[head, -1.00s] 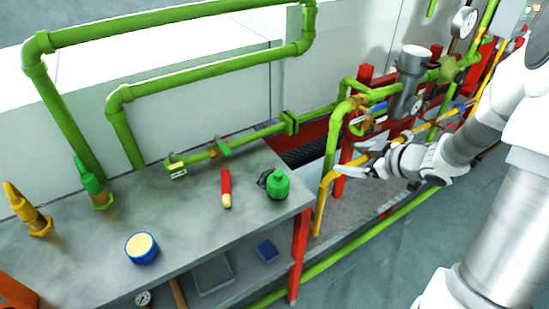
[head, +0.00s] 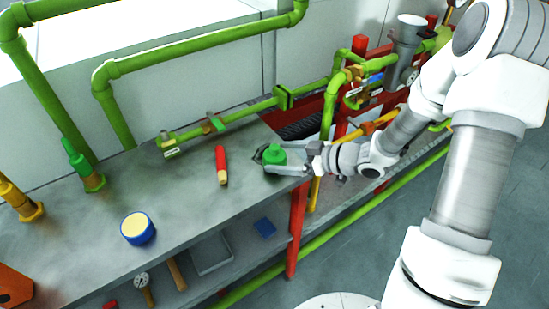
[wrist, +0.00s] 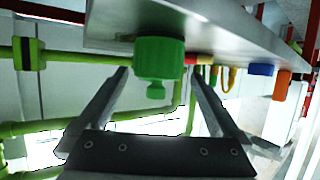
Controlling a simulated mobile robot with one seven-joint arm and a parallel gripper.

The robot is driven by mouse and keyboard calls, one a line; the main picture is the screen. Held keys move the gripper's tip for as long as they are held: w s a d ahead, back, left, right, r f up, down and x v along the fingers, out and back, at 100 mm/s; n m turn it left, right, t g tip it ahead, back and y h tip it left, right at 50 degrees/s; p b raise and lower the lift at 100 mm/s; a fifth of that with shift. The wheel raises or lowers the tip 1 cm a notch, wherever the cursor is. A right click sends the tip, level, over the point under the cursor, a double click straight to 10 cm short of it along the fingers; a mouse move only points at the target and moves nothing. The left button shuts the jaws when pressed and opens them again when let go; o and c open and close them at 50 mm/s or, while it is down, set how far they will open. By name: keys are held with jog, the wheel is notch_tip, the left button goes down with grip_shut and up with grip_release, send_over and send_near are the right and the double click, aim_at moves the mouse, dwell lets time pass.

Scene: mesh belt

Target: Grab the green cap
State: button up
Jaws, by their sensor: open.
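The green cap (head: 274,154) stands on the grey bench top near its right end. In the wrist view the cap (wrist: 158,58) shows upside down, with its small knob towards my gripper's palm. My gripper (head: 277,162) has come in from the right, low over the bench corner, with its fingers on either side of the cap. In the wrist view the open fingers (wrist: 160,78) flank the cap, with a gap visible on both sides. Whether either finger touches it cannot be told.
A red stick (head: 221,164) with a pale end lies left of the cap. Green pipes (head: 200,45) run behind the bench (head: 190,215). A red post (head: 296,230) supports its right corner.

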aim_at(265, 156)
jog(key=shift+f+b+x, duration=0.15)
jog(key=shift+b+x, duration=0.15)
jog(key=shift+x, duration=1.25)
jog(key=shift+f+b+x, duration=0.1)
jog(key=shift+b+x, duration=0.15)
jog(key=shift+x, duration=1.3)
jog(key=shift+w+d, duration=0.1)
jog(key=shift+d, duration=0.1)
jog(key=shift+c, duration=0.3)
jog(key=c, duration=1.3)
jog(key=shift+o, duration=0.2)
